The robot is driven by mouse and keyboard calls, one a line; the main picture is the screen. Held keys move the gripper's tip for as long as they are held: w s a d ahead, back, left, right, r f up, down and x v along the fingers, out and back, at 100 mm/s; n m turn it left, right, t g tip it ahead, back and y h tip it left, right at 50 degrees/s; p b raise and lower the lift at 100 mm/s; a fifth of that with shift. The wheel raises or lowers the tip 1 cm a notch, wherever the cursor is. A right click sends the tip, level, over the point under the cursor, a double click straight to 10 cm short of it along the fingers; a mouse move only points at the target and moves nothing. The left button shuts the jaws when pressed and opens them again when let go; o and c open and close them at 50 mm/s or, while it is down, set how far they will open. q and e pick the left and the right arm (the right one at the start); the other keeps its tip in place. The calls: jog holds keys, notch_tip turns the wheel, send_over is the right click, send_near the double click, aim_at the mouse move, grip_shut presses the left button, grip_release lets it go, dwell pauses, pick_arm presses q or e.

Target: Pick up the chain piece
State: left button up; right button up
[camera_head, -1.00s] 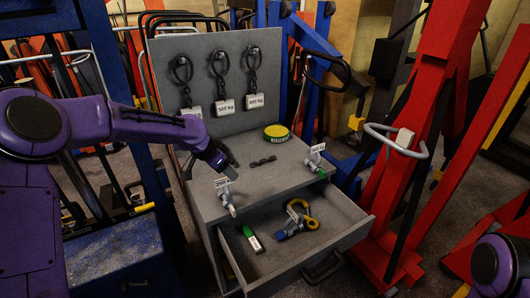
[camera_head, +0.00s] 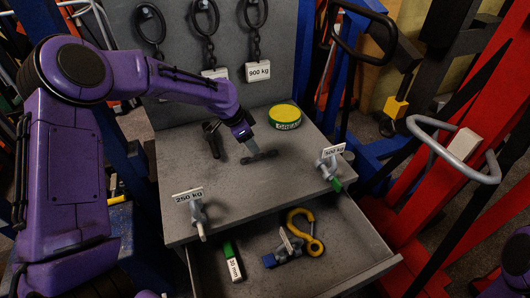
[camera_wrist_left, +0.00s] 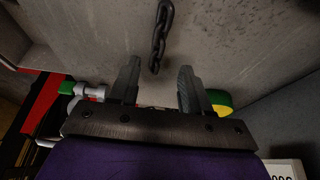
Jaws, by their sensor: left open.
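The chain piece (camera_head: 262,157) is a short dark length of chain lying on the grey cabinet top (camera_head: 285,185). In the left wrist view the chain piece (camera_wrist_left: 161,32) runs up from between the fingertips. My left gripper (camera_head: 235,153) is open, pointing down at the chain's left end. In the left wrist view the left gripper (camera_wrist_left: 158,68) has one finger on each side of the chain's near end, apart from it. Whether the fingertips touch the top is unclear. My right gripper is out of view.
A green-and-yellow tin (camera_head: 285,116) stands behind the chain. Shackles tagged 250 kg (camera_head: 197,212) and 500 kg (camera_head: 330,168) sit at the front corners. An open drawer (camera_head: 345,270) holds a yellow hook (camera_head: 305,228). Chains hang on the back panel (camera_head: 292,55).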

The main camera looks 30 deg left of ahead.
aim_at(259, 155)
pick_arm(q)
jog(key=shift+s+d+f+p, duration=0.15)
jog(key=shift+s+p, duration=0.05)
jog(key=shift+s, duration=0.25)
jog(key=shift+s+d+f+p, duration=0.1)
jog(key=shift+s+f+p, duration=0.05)
jog(key=shift+s, duration=0.25)
jog(key=shift+w+d+f+p, duration=0.2)
jog(key=shift+f+p, duration=0.2)
jog(key=shift+f, duration=0.2)
jog(key=w+f, duration=0.2)
jog(key=f, duration=0.1)
jog(key=shift+w+d+f, duration=0.3)
jog(key=shift+w+d, duration=0.05)
jog(key=shift+w+f, duration=0.1)
jog(key=shift+f, duration=0.1)
jog(key=shift+s+r, duration=0.25)
jog(key=shift+s, duration=0.1)
jog(key=shift+c, duration=0.6)
jog(key=c, duration=0.6)
jog(key=shift+w, duration=0.1)
grip_shut()
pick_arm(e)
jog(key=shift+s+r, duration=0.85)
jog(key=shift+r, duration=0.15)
